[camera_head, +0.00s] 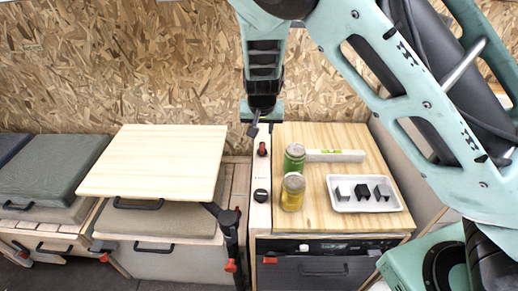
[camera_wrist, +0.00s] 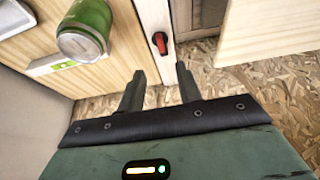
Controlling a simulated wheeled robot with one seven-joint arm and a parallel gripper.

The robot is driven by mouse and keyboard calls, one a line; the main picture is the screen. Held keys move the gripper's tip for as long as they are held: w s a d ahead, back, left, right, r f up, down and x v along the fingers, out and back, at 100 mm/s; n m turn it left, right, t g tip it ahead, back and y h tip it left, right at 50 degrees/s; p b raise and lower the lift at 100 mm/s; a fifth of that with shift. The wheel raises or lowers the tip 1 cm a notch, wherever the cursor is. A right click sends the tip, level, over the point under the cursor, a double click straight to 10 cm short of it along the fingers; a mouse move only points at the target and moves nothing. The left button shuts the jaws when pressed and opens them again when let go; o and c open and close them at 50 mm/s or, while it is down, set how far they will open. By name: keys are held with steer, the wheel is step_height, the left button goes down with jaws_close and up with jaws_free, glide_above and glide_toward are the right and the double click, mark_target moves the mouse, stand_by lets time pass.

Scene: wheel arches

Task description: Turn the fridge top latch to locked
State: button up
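A small red-handled latch (camera_head: 262,149) in a dark mount sits on the narrow white strip (camera_head: 262,175) left of the wooden top. In the wrist view the red latch (camera_wrist: 160,42) lies ahead of my fingertips, its handle roughly along the strip. I take it for the fridge top latch, but cannot read its marking. My gripper (camera_head: 253,129) is just behind the latch in the head view, above the strip. In the wrist view my gripper (camera_wrist: 159,70) has its two fingers apart with nothing between them. The fingers look clear of the latch.
A black knob (camera_head: 261,195) is nearer on the strip. A raised wooden table (camera_head: 155,160) is at left.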

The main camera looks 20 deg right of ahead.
mark_target(262, 150)
steer(key=x, duration=1.3)
steer(key=shift+d+f+b, duration=0.1)
steer(key=shift+f+b, duration=0.3)
jaws_close()
